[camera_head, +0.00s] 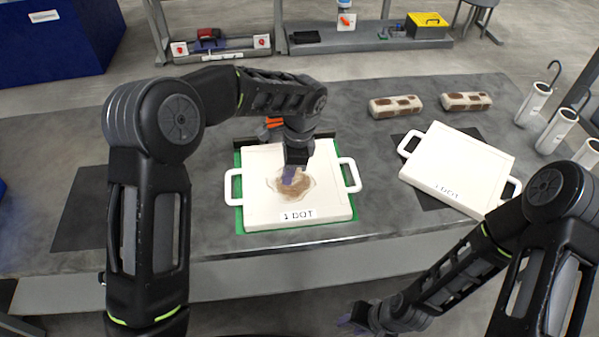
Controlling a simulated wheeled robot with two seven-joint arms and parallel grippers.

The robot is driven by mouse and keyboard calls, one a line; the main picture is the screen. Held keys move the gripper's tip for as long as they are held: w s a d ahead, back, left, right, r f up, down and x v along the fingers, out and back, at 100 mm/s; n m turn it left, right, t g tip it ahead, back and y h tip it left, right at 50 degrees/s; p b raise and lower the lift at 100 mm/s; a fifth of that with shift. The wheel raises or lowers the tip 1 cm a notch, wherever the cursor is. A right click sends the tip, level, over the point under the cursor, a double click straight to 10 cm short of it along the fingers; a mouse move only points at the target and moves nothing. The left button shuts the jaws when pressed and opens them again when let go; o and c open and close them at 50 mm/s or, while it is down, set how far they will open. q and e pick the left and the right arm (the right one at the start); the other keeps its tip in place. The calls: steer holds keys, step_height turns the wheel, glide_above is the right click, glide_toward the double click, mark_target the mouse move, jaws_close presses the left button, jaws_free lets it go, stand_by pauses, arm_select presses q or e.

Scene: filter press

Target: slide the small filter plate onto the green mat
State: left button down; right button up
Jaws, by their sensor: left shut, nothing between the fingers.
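A white filter plate (260,205) with a handle on each side and a "1 DOT" label lies on the green mat (239,222). Green shows along its left, front and right edges. A brown stain marks its middle. My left gripper (290,176) points down at this stain, shut and empty; I cannot tell whether its tips touch the plate. A second white plate (465,165), also labelled "1 DOT", lies turned at an angle on the right. I cannot tell which plate is smaller. My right gripper (350,322) is low, in front of the table; its fingers are unclear.
A dark mat (425,198) lies partly under the right plate, and another dark mat (85,215) is bare at left. A dark ledge stands behind the green mat. Two brown-patched rolls (396,107) (466,101) lie at the back. White cylinders with hooks (534,103) stand at far right.

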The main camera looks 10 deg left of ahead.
arm_select(q)
steer(key=shift+s+d+r+p, duration=0.15)
steer(key=shift+r+p, duration=0.15)
steer(key=shift+r, duration=0.15)
steer(key=b, duration=0.3)
glide_toward(332, 181)
steer(key=f, duration=0.5)
steer(key=shift+a+f, duration=0.2)
steer(key=shift+a, duration=0.15)
steer(key=shift+r, duration=0.1)
